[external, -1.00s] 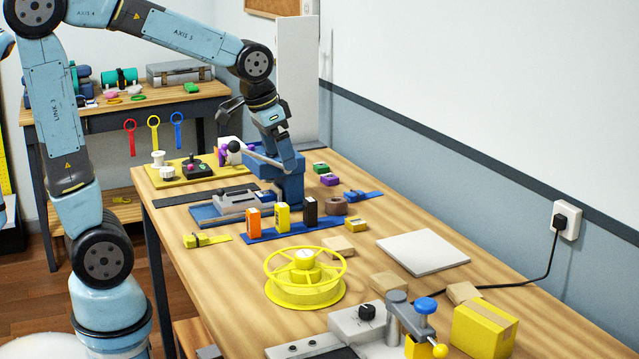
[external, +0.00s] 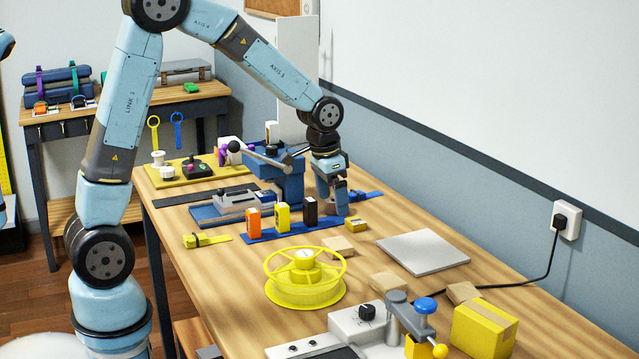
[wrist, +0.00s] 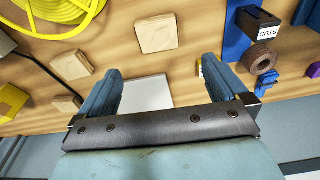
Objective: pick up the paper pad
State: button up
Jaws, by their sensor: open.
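The paper pad appears to be the flat white square (external: 423,253) lying on the workbench, right of the middle in the external view. In the wrist view the pad (wrist: 147,93) shows partly between my fingers, its near part hidden by my gripper body. My gripper (external: 337,208) is open and empty, pointing down over the bench. It is to the left of the pad and farther back in the external view, apart from it. Both fingers of my gripper (wrist: 162,66) are spread wide in the wrist view.
Wooden blocks (external: 388,283) lie in front of and left of the pad. A yellow handwheel (external: 305,280), a yellow box (external: 484,329) and a black cable (external: 520,283) are nearby. A dark tape roll (wrist: 262,58) and boxes on a blue strip (external: 290,231) lie near my gripper.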

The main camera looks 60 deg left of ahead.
send_over(337, 242)
jog(key=f, duration=0.6)
jog(key=shift+s+a, duration=0.2)
jog(key=shift+w+d+f, duration=0.1)
jog(key=shift+f, duration=1.3)
jog(key=shift+w+d+f, duration=0.1)
jog(key=shift+f, duration=1.25)
jog(key=c, duration=0.9)
